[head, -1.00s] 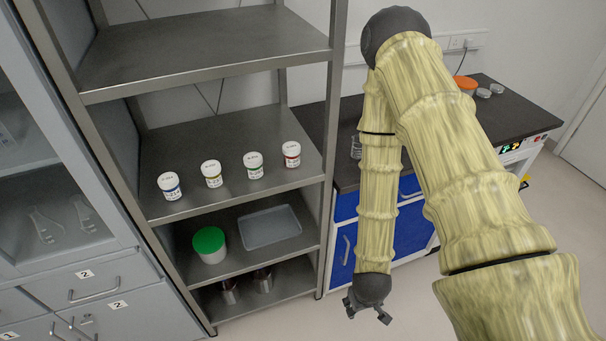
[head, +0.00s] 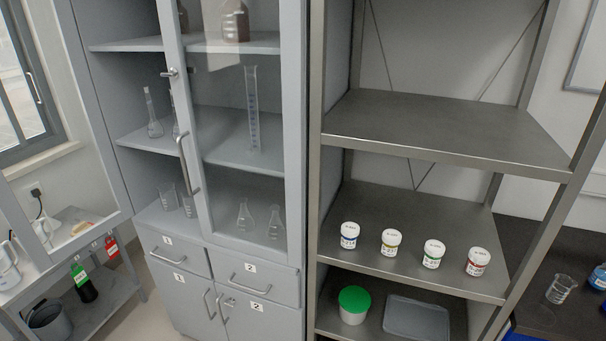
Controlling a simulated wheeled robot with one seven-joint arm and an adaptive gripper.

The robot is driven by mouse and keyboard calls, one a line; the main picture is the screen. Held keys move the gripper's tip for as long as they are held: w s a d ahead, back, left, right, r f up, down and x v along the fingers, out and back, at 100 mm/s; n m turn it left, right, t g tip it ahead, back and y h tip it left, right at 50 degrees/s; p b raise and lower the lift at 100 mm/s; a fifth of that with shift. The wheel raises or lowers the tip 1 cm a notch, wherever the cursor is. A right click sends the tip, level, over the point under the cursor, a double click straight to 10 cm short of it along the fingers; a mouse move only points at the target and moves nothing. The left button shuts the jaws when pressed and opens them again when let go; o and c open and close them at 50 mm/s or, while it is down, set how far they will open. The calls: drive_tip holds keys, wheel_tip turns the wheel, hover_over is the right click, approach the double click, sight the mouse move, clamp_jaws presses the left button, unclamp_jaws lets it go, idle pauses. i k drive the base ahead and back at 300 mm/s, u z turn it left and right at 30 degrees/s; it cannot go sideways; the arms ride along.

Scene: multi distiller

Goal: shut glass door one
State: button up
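The grey cabinet (head: 290,130) stands in the middle left of the head view. Its left glass door, door one (head: 90,238), is swung open toward the left, and its lower frame shows in front of the side bench. The left half of the cabinet is uncovered, with glassware on its shelves. The right glass door (head: 200,215) with its bar handle (head: 187,165) appears closed. Drawers below are labelled 1 and 2. Door one's handle cannot be made out clearly. My gripper and arm are out of view.
A metal rack (head: 450,150) with several labelled jars stands right of the cabinet. A low side bench (head: 130,285) with bottles is at left, behind the open door. A dark bench (head: 545,290) with beakers is at far right. Floor shows between side bench and cabinet.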

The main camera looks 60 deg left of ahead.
sight(62, 188)
drive_tip(key=z, duration=0.25)
drive_tip(key=k, duration=1.25)
drive_tip(key=u, duration=1.95)
